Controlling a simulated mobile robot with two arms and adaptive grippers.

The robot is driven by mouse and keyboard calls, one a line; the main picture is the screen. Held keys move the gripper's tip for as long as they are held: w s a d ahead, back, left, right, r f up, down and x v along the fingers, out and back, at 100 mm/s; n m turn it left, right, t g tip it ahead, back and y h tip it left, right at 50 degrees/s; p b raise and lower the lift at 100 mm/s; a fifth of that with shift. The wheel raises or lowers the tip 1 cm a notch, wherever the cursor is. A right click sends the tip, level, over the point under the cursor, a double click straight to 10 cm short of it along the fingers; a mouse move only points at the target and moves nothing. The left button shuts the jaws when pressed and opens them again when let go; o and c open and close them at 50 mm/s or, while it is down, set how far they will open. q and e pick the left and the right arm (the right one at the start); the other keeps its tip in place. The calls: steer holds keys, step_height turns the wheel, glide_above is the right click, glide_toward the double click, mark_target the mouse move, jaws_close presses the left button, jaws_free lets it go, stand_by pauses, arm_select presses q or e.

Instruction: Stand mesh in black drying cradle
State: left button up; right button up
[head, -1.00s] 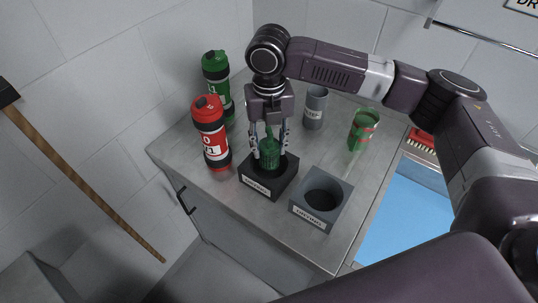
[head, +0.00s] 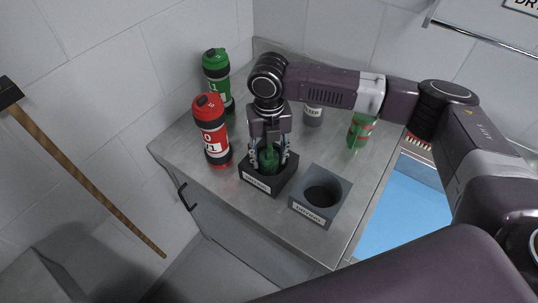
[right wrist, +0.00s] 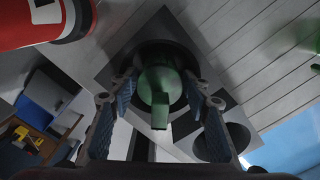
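The green mesh piece (head: 269,160) stands upright in the black drying cradle (head: 263,186) on the counter. In the right wrist view the green piece (right wrist: 160,88) sits inside the cradle's round dark opening (right wrist: 150,55). My right gripper (head: 269,163) points down over the cradle, its fingers either side of the piece. In the right wrist view its fingers (right wrist: 160,112) are spread, with gaps between them and the green piece. The lower part of the piece is hidden in the cradle. My left gripper is not in view.
A grey cradle (head: 337,185) with an empty round hole stands close right of the black one. A red bottle (head: 212,135) and a green bottle (head: 216,75) stand left. A grey cup (head: 313,116) and a green-red tube (head: 360,132) are behind on the counter (head: 235,195).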

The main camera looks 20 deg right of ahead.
steer(key=shift+r, duration=0.55)
step_height(320, 180, up, 11)
steer(key=b, duration=0.2)
steer(key=shift+r+b, duration=0.1)
steer(key=shift+b, duration=0.3)
